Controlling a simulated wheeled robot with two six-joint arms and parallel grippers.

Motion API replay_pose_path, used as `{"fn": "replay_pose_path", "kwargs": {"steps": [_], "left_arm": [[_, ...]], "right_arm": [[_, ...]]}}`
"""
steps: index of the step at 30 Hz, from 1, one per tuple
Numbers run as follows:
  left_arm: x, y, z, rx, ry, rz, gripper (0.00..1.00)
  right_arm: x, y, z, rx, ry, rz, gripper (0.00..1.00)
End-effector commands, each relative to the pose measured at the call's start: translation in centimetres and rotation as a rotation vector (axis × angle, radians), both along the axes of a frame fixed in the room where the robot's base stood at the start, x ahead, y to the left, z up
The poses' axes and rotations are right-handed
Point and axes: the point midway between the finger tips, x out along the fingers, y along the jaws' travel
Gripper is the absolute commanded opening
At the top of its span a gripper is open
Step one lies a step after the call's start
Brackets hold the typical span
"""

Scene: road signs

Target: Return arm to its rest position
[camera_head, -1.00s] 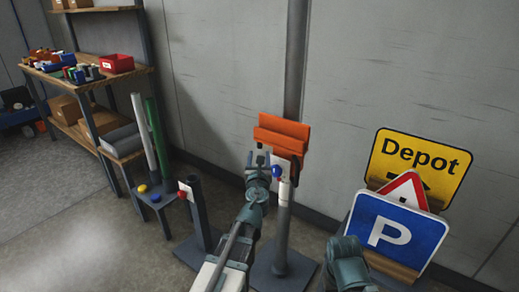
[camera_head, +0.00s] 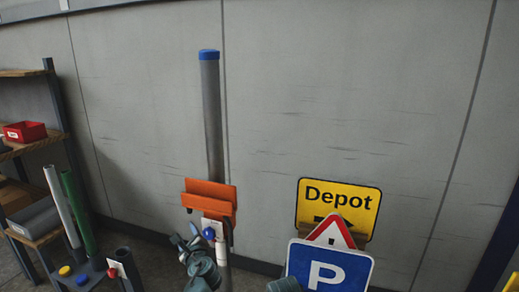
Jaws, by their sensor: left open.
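My left gripper (camera_head: 184,242) is open and empty. It is raised in front of the grey post (camera_head: 212,120), just below and left of the orange holder (camera_head: 210,196) on that post. I cannot tell whether it touches anything. The post has a blue cap. A blue ball-shaped knob (camera_head: 209,233) and a white label show beside the gripper. A teal part of my right arm shows at the bottom edge, but its gripper is out of view.
At the right stand a yellow Depot sign (camera_head: 338,196), a red-edged triangular sign (camera_head: 332,232) and a blue P sign (camera_head: 330,268). At the left are grey and green tubes (camera_head: 78,212), a dark short post (camera_head: 130,270) and a shelf with a red bin (camera_head: 25,132).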

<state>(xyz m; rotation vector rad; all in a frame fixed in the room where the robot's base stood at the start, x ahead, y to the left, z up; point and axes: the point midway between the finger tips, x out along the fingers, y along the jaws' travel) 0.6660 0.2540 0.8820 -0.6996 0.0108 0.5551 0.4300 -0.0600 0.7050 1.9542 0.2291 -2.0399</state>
Motion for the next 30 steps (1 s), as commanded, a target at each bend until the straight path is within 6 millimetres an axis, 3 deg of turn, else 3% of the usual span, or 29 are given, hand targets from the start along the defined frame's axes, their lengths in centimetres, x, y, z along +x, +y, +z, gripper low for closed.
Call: {"fn": "replay_pose_path", "kwargs": {"steps": [1, 5, 9, 12, 15, 19, 24, 30], "left_arm": [[-1.2, -0.8, 1.9, -0.183, -0.009, 0.077, 0.57], [-5.1, -3.5, 0.5, -0.646, 0.004, 0.335, 0.57], [-10.7, -8.5, -0.8, -1.04, 0.077, 0.668, 0.57], [-15.1, -12.5, -1.0, -1.221, 0.151, 0.908, 0.57], [-18.8, -15.7, -0.7, -1.314, 0.218, 1.109, 0.57], [-22.1, -18.2, -0.1, -1.358, 0.277, 1.278, 0.57], [-23.6, -19.4, 0.0, -1.368, 0.305, 1.36, 0.57], [-23.6, -19.4, -0.1, -1.369, 0.304, 1.364, 0.57]], "right_arm": [[0.0, 0.0, 3.7, 0.0, 0.0, 0.0, 0.5], [0.0, 0.0, 7.9, 0.0, 0.0, 0.0, 0.5], [0.0, 0.0, 12.2, 0.0, 0.0, -0.001, 0.5], [0.0, 0.0, 14.6, 0.0, 0.0, -0.001, 0.5], [0.0, 0.0, 16.3, 0.0, 0.0, -0.001, 0.5], [0.0, 0.0, 17.4, 0.0, 0.0, -0.001, 0.5], [0.0, 0.0, 17.7, 0.0, 0.0, -0.001, 0.5], [0.0, 0.0, 17.6, 0.0, 0.0, -0.001, 0.5]]}}
